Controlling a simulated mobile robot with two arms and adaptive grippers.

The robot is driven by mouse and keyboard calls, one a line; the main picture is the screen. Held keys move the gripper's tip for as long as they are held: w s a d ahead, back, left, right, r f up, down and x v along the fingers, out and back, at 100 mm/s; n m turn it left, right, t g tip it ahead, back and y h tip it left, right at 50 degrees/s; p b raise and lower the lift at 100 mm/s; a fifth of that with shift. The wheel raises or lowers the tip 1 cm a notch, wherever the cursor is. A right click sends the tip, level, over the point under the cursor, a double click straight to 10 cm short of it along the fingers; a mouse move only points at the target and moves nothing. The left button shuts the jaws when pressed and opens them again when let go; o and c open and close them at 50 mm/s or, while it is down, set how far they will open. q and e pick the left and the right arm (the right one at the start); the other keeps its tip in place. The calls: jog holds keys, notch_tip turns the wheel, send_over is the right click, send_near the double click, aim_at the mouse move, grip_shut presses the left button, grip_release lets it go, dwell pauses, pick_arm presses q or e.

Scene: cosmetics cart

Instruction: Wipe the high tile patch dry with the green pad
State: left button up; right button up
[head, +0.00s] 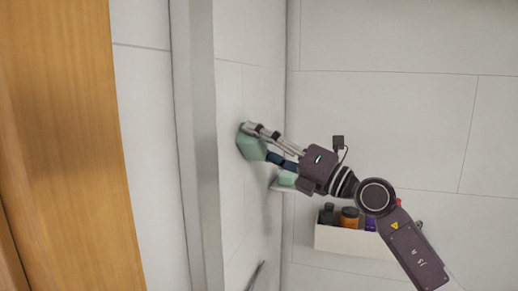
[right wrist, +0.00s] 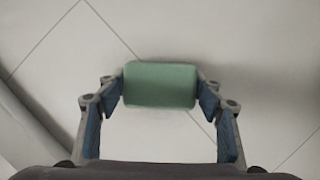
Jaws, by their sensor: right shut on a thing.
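The green pad (head: 250,147) is held against or very close to the white tiled side wall (head: 230,90) in the head view. My right gripper (head: 262,143) is shut on the pad, its fingers pointing left toward the wall. In the right wrist view the pad (right wrist: 160,84) sits between the two blue-lined fingers of the gripper (right wrist: 162,92), with tiles behind it. I cannot make out a distinct wet patch; part of the tile is hidden behind the pad. My left gripper is not in view.
A white wall shelf (head: 345,240) with a dark bottle (head: 328,214), an orange jar (head: 349,217) and a purple item (head: 371,223) stands below my right arm. A small ledge with a pale green item (head: 287,178) is just under the gripper. A metal-edged panel (head: 200,150) and wooden door (head: 70,150) are at left.

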jog(key=shift+w+d+b, duration=0.2)
jog(key=shift+w+b, duration=0.25)
jog(key=shift+w, duration=0.15)
jog(key=shift+w+d+b, duration=0.25)
jog(key=shift+w+b, duration=0.05)
jog(key=shift+w, duration=0.6)
jog(key=shift+w+d+b, duration=0.25)
jog(key=shift+w, duration=0.6)
jog(key=w, duration=0.1)
jog(key=w+d, duration=0.1)
jog(key=w, duration=0.3)
jog(key=shift+d, duration=0.35)
jog(key=s+d, duration=0.2)
jog(key=d, duration=0.3)
jog(key=shift+d, duration=0.35)
